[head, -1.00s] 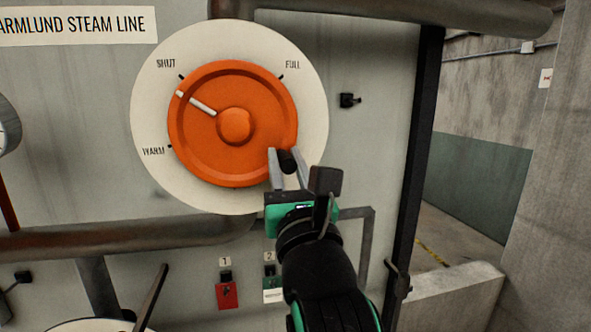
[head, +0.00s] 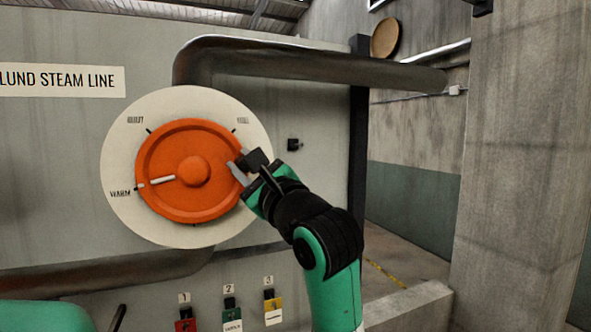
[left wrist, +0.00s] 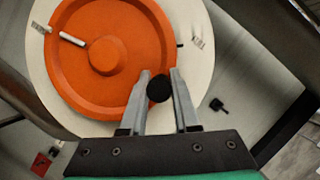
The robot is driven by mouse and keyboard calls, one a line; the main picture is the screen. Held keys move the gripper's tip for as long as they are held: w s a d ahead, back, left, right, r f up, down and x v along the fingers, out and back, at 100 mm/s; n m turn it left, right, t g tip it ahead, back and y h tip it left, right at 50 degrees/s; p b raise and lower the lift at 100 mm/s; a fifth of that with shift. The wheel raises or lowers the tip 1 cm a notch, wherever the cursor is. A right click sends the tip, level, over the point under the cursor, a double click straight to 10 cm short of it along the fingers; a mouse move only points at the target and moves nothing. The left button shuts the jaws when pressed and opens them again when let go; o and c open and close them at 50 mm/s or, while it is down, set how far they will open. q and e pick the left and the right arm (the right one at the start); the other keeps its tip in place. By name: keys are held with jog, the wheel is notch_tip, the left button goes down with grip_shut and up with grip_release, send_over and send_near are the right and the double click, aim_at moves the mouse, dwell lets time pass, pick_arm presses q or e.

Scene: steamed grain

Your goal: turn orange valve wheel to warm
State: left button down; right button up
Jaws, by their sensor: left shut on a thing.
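The orange valve wheel (head: 190,208) sits on a round white dial plate (head: 118,150) on the grey panel. Its white pointer line (head: 160,180) points left, at or very near the mark beside the WARM label (head: 120,193). The SHUT and FULL labels stand above it. My left gripper (head: 246,167) is at the wheel's right edge, shut on the wheel's black knob, which shows between its fingers in the left wrist view (left wrist: 159,88). The wheel (left wrist: 75,75) and its pointer also show there. My right gripper is not in view.
A thick pipe (head: 300,66) runs above the dial and another (head: 110,275) below. A small black switch (head: 294,144) sits right of the dial. Red, green and yellow numbered tags (head: 231,315) hang below. Open floor lies beyond the panel's right edge.

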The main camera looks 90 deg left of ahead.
pick_arm(q)
jog(key=shift+s+r, duration=0.1)
jog(key=shift+r, duration=0.25)
jog(key=c, duration=0.7)
grip_release()
jog(key=shift+o, duration=0.2)
jog(key=b+v, duration=0.3)
jog(key=v, duration=0.8)
jog(key=shift+w+d, duration=0.2)
jog(key=shift+d, duration=0.1)
